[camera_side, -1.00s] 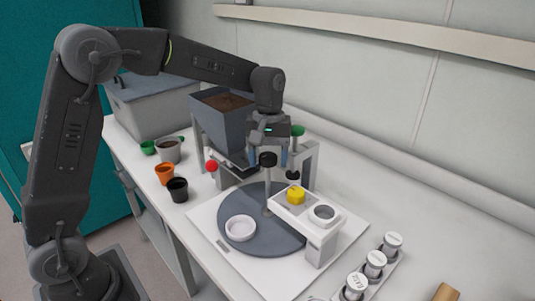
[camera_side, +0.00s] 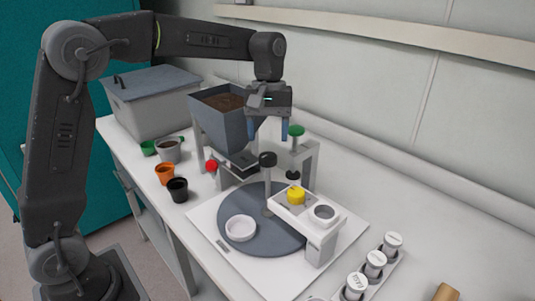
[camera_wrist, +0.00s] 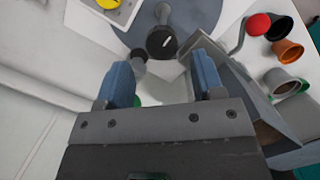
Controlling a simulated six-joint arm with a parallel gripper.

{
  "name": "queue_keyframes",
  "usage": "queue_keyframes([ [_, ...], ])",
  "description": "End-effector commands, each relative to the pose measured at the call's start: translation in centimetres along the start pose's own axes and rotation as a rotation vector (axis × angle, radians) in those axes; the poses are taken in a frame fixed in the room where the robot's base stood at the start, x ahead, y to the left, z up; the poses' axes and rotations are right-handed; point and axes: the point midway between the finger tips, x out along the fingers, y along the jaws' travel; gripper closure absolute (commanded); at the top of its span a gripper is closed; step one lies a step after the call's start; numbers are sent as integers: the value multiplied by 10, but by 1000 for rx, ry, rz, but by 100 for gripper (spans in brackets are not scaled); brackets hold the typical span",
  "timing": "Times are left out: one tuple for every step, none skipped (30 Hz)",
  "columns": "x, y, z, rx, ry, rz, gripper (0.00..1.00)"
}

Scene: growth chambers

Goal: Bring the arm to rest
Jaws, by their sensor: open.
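My gripper (camera_side: 268,131) is in the air above the back of the turntable station, beside the soil hopper. Its two blue fingers are apart with nothing between them. In the wrist view my gripper (camera_wrist: 160,82) also shows open, pointing down past a dark round knob (camera_wrist: 162,42) on a post. The same black-topped post (camera_side: 267,159) stands below the fingers in the side view. The fingers are clear of the green-topped part (camera_side: 296,131) to their right.
The hopper (camera_side: 222,128) with brown soil stands close to my gripper's left. A grey turntable (camera_side: 262,240) carries a white dish (camera_side: 240,228). A yellow piece (camera_side: 296,195) sits on a white stand. Pots, a lidded grey bin (camera_side: 150,105) and white-capped vials (camera_side: 375,262) surround it. Air above is free.

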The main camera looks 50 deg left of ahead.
Motion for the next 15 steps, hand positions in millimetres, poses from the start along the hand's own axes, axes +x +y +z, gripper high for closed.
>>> queue_keyframes([
  [0,0,0,0,0,0,38],
  [0,0,0,0,0,0,38],
  [0,0,1,2,2,1,38],
  [-1,-1,2,6,5,4,38],
  [-3,-3,3,13,10,7,38],
  [-5,-6,7,27,20,13,38],
  [-7,-9,11,41,30,19,38],
  [-10,-13,15,59,42,26,38],
  [-14,-19,23,88,63,38,38],
  [-16,-25,29,114,82,47,38],
  [-19,-31,36,143,102,56,38],
  [-22,-40,45,184,132,69,38],
  [-23,-47,53,216,155,79,38],
  [-24,-54,60,248,178,87,38],
  [-24,-63,70,290,208,98,38],
])
